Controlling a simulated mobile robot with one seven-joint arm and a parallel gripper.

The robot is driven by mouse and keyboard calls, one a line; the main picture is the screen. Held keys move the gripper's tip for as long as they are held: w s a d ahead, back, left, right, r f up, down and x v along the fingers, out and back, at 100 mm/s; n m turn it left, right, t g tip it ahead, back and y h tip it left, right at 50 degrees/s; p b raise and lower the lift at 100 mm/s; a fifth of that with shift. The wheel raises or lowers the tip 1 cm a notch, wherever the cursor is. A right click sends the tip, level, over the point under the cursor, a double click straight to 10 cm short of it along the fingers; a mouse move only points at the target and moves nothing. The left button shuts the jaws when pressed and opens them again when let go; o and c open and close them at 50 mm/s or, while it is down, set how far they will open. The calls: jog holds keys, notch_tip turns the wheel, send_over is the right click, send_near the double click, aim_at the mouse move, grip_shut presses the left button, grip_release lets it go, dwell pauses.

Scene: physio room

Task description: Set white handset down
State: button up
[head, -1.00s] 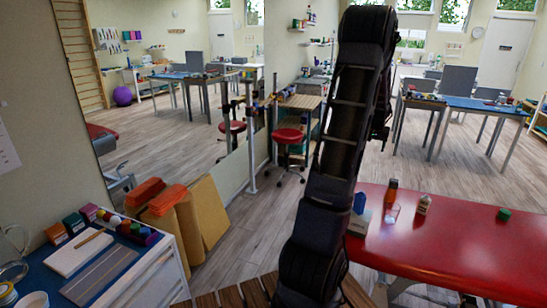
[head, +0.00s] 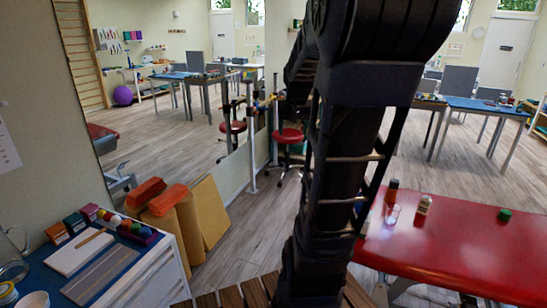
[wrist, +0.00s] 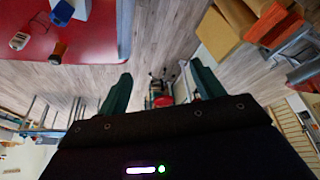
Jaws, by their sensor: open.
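My gripper (wrist: 161,88) shows in the wrist view with its two green fingers wide apart and nothing between them. In the head view my arm fills the middle and the gripper cannot be made out. I cannot pick out a white handset for certain.
At left, a blue-topped cabinet (head: 125,285) carries a white board (head: 80,252) and coloured blocks.

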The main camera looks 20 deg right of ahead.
jog(key=s+a+f+n+y, duration=0.1)
jog(key=s+a+n, duration=0.2)
jog(key=s+a, duration=1)
jog(key=shift+s+a+f+n, duration=0.3)
jog(key=shift+s+a, duration=0.1)
jog(key=shift+s, duration=0.75)
